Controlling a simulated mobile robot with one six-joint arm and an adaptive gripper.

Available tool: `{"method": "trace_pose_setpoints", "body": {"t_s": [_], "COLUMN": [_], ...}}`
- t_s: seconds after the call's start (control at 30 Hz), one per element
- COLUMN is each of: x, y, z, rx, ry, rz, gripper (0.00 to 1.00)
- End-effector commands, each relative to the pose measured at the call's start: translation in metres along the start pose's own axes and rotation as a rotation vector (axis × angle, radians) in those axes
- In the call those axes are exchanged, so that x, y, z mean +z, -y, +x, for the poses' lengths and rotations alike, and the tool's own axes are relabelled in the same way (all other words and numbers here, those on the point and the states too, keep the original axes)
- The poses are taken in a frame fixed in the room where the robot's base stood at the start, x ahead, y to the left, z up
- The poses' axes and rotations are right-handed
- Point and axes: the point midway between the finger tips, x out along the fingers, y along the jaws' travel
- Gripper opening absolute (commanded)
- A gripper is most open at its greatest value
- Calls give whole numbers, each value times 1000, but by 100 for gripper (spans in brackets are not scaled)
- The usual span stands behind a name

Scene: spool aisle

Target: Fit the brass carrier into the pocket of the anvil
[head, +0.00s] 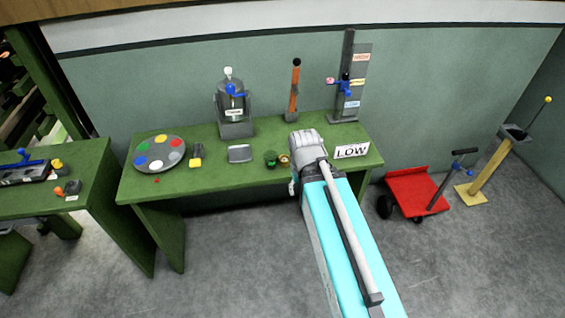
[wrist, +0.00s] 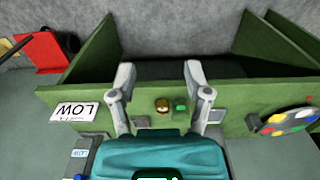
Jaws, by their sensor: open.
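A small round brass-brown piece (head: 284,159), which looks like the brass carrier, sits on the green bench beside a dark green piece (head: 270,159). In the wrist view the brass piece (wrist: 162,105) shows between and beyond the bases of my fingers. My gripper (wrist: 158,73) is open, with nothing between its fingertips. In the head view my arm hides the fingers. A low grey block (head: 240,153) stands left of the brass piece and also shows in the wrist view (wrist: 214,115). It may be the anvil; I cannot make out a pocket.
The green bench (head: 225,172) also holds a disc with coloured spots (head: 160,153), a yellow-and-dark block (head: 196,155), a grey machine (head: 235,112), an orange lever (head: 295,90), a tall grey post (head: 350,80) and a LOW sign (head: 351,151). A red cart (head: 410,190) stands right.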

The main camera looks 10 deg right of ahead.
Motion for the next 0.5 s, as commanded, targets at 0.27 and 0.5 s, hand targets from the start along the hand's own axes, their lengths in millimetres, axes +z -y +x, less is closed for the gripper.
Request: {"method": "trace_pose_setpoints", "body": {"t_s": [0.27,0.5], "x": [-30,-99], "y": [-6,-9], "z": [3,10], "rx": [-13,-41], "ry": [-5,-25], "rz": [-95,-361], "gripper": [99,99]}}
